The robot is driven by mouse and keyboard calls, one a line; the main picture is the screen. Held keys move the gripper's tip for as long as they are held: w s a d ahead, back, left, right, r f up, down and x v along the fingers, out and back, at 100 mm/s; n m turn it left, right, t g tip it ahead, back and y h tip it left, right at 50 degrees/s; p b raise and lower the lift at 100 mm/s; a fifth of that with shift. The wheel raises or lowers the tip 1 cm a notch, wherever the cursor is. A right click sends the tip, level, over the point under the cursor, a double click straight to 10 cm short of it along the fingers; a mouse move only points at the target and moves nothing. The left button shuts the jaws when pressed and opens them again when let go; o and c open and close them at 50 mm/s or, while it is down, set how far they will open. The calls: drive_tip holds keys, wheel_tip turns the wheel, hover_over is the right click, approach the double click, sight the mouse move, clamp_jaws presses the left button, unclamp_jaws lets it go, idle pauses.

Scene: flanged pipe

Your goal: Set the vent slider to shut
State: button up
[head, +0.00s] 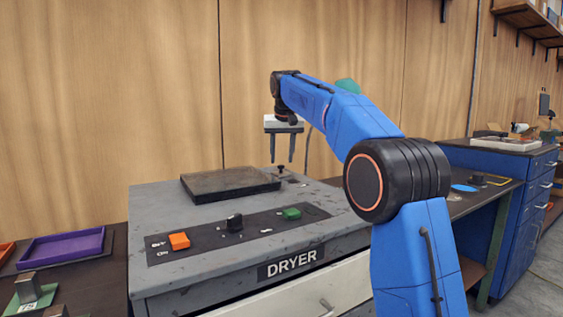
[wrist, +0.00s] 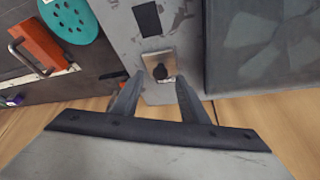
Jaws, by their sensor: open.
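The vent slider's small black knob (head: 281,168) stands on the grey dryer (head: 160,225) top, behind and right of a dark slab. In the wrist view the knob (wrist: 160,73) sits on a pale, bright patch, with a dark rectangle (wrist: 148,19) farther along the same grey strip. I cannot read any mark for open or shut. My gripper (head: 283,161) is open and points down above the knob. In the wrist view my gripper (wrist: 160,80) has one finger on each side of the knob, with nothing held. Whether the fingers reach down around it is unclear.
The dark slab (head: 230,185) lies close beside the knob. The front panel carries an orange switch (head: 179,241), a black dial (head: 234,223) and a green switch (head: 291,213). A wooden wall (head: 160,90) rises behind. A purple tray (head: 62,247) is at left.

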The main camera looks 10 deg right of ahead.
drive_tip(key=shift+x, duration=1.25)
drive_tip(key=shift+c, duration=0.2)
clamp_jaws()
drive_tip(key=s, duration=0.2)
drive_tip(key=s+d, duration=0.1)
drive_tip(key=s, duration=0.2)
drive_tip(key=s+d, duration=0.1)
drive_tip(key=s, duration=0.1)
drive_tip(key=shift+s+d, duration=0.3)
drive_tip(key=shift+s, duration=0.2)
drive_tip(key=shift+o, duration=0.2)
unclamp_jaws()
drive_tip(key=shift+s, duration=0.1)
